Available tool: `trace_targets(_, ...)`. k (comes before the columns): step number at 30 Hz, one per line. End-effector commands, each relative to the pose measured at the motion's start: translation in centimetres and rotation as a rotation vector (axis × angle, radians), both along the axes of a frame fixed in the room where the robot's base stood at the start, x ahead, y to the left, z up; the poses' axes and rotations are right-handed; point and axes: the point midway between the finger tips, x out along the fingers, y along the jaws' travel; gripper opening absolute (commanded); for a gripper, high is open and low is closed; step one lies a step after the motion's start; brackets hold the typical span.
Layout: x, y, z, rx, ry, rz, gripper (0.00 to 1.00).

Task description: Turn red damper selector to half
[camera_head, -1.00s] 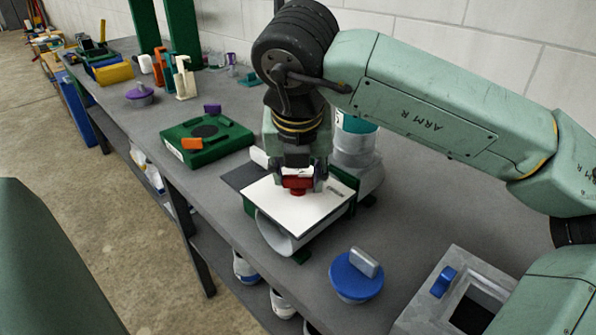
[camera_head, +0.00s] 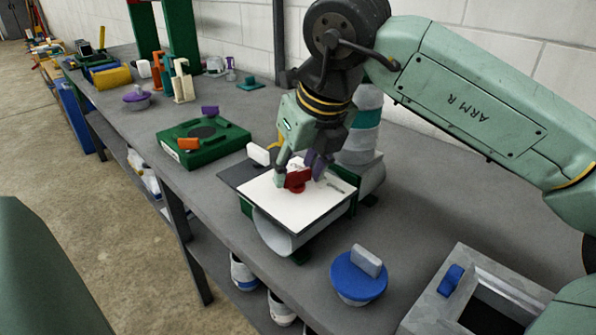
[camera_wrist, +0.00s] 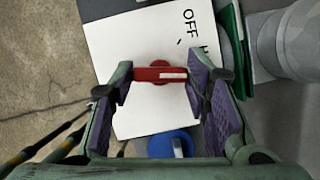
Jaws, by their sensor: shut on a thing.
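The red damper selector (camera_head: 297,180) stands on a white plate (camera_head: 275,200) on top of a light duct piece on the bench. In the wrist view the red selector (camera_wrist: 160,74) is a bar with a white mark toward its right end. Black "OFF" and part of an "H" are printed near the plate's upper right. My gripper (camera_head: 300,172) is tilted over the plate. In the wrist view my gripper (camera_wrist: 160,80) has its purple-padded fingers at both ends of the bar, closed on it.
A blue round knob (camera_head: 357,277) with a grey handle stands in front right. A grey box (camera_head: 480,290) with a dark opening is at the lower right. A green block (camera_head: 203,147) sits to the left, and a white and teal cylinder (camera_head: 362,133) stands behind the plate.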

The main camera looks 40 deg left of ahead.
Motion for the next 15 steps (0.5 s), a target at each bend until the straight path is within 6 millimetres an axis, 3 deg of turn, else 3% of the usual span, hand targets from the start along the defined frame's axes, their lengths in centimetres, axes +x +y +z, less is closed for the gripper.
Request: trace_targets(15,0.13,-0.03,0.01,-0.001,0.0,0.222,0.15)
